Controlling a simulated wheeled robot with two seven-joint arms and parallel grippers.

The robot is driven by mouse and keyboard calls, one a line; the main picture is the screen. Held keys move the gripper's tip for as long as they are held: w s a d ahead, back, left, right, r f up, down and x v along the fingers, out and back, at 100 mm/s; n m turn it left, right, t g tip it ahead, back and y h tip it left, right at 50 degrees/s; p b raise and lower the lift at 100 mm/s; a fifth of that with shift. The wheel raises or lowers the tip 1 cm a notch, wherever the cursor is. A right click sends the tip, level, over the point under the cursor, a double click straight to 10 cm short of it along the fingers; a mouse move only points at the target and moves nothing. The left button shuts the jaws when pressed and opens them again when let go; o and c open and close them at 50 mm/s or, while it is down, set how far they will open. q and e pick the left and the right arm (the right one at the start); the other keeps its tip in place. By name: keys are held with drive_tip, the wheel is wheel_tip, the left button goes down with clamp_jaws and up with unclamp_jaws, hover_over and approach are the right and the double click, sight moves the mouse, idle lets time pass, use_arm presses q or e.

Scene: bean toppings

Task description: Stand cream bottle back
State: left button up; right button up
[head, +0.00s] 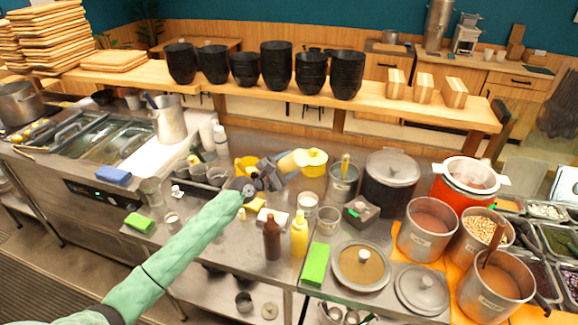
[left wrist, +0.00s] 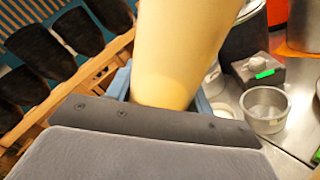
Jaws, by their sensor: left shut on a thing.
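The cream bottle (head: 292,161) is pale yellow and lies tilted far over in the head view, held above the steel counter. My left gripper (head: 277,171) is shut on it. In the left wrist view the cream bottle (left wrist: 185,50) fills the upper middle, between the fingers, and its far end runs out of the picture. A yellow pot (head: 315,163) shows right beside the bottle's end in the head view; I cannot tell whether they touch. My right gripper is not in view.
A brown bottle (head: 272,238) and a yellow bottle (head: 299,235) stand upright near the counter's front. A grey box (head: 361,211), small metal cup (head: 328,219) and large lidded pot (head: 389,181) stand to the right. Black bowl stacks (head: 276,66) line the shelf behind.

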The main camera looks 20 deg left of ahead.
use_arm(q)
drive_tip(key=m, duration=0.1)
drive_tip(key=m+b, duration=0.1)
drive_tip(key=shift+w+d+r+m, duration=0.15)
drive_tip(key=shift+w+r+m, duration=0.2)
drive_tip(key=shift+r+m, duration=0.05)
drive_tip(key=m+b, duration=0.2)
drive_tip(key=m, duration=0.6)
drive_tip(key=w+r+m+b, duration=0.1)
drive_tip(key=m+b, duration=0.1)
drive_tip(key=m, duration=0.6)
drive_tip(key=d+r+m+b, duration=0.1)
drive_tip(key=m+b, duration=0.1)
drive_tip(key=m, duration=0.6)
drive_tip(key=shift+w+d+r+b, duration=0.1)
drive_tip(key=shift+w+b, duration=0.2)
drive_tip(key=shift+w, duration=0.1)
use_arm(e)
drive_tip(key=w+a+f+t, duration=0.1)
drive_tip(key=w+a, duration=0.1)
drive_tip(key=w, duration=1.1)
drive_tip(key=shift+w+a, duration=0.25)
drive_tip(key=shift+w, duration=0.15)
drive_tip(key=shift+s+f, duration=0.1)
